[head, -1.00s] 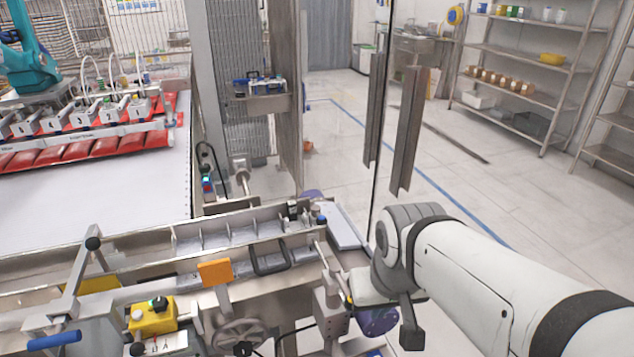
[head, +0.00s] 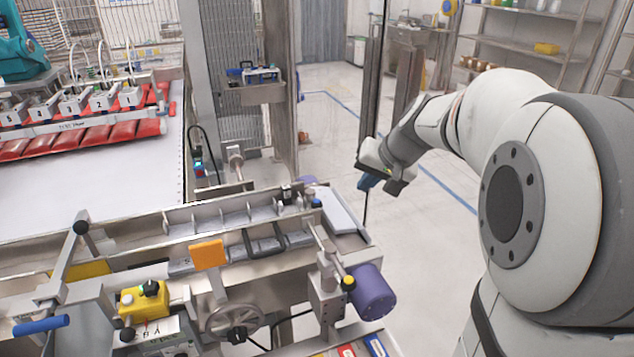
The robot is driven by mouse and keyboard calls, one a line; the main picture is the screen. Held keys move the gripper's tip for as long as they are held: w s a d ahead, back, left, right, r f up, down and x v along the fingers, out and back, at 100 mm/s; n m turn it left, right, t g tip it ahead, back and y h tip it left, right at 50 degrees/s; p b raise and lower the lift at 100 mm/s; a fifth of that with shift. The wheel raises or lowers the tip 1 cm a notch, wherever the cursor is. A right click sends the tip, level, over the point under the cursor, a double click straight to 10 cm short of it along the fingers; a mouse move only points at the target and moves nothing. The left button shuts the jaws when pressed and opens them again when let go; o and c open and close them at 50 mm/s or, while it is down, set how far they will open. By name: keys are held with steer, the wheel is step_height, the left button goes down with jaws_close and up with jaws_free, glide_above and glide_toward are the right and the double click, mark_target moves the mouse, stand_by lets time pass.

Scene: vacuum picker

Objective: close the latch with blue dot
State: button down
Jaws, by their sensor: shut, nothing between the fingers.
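A small blue dot (head: 316,203) shows on a metal fitting at the right end of the conveyor channel. I take this fitting for the latch, but it is too small to tell whether it stands open or closed.
A flat grey plate (head: 337,211) lies beside the latch. A lever with a yellow ball (head: 348,282) and a purple motor (head: 372,292) sit below. An orange plate (head: 207,254), a handwheel (head: 235,322) and a blue-gripped lever (head: 41,325) are further left.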

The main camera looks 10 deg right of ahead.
mark_target(314, 200)
steer(key=shift+w+d, duration=0.1)
steer(key=shift+w, duration=0.05)
steer(key=x, duration=0.9)
steer(key=shift+w+f+p, duration=0.1)
steer(key=shift+p, duration=0.2)
steer(key=a, duration=0.1)
steer(key=w+a+f+p, duration=0.1)
steer(key=a, duration=0.1)
steer(key=shift+w, duration=0.25)
steer(key=shift+w+a+f, duration=0.2)
steer(key=shift+a, duration=0.25)
